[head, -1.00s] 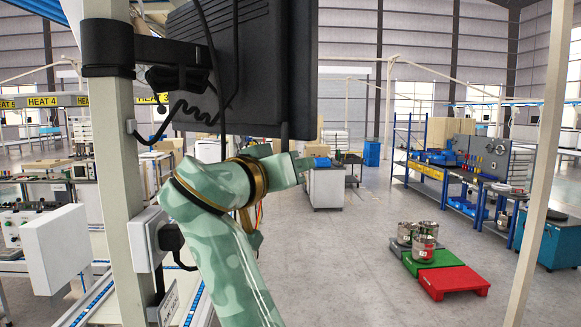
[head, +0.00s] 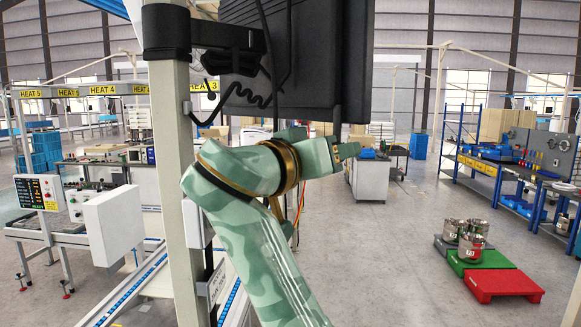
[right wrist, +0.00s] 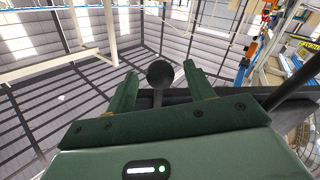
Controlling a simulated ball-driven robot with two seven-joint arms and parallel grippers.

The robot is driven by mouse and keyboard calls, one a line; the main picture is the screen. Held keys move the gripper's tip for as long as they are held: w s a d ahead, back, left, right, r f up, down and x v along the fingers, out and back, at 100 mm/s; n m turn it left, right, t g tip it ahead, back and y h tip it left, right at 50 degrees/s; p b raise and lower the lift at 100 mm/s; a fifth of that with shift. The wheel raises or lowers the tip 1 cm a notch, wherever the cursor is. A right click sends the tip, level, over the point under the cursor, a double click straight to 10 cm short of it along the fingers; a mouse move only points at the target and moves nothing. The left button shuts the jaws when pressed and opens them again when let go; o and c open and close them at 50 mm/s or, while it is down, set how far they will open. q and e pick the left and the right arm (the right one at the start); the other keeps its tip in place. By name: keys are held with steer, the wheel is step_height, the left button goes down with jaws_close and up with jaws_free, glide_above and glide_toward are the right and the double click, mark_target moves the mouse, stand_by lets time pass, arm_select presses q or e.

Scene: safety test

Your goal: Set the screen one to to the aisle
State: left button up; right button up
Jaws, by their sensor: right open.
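The dark screen (head: 300,50) hangs on a bracket (head: 215,50) from a pale upright post (head: 170,200) in the head view. Its top is cut off by the frame. A thin dark bar (head: 337,115) sticks down below its lower edge. My green right gripper (head: 345,150) is just below that bar. In the right wrist view my right gripper (right wrist: 160,82) is open, with a round black knob (right wrist: 160,73) between or just beyond its fingers. I cannot tell whether the fingers touch it. My left gripper is not in view.
A white box (head: 122,225) and a conveyor (head: 125,295) stand by the post. A control stand (head: 40,193) is at left. Several metal cans (head: 470,245) stand on pallets, with a red pallet (head: 503,284) in front. The grey floor (head: 385,255) at centre right is clear.

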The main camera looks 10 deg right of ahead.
steer(key=p+v, duration=0.8)
steer(key=v, duration=0.4)
steer(key=shift+s+a, duration=0.2)
steer(key=shift+s, duration=0.05)
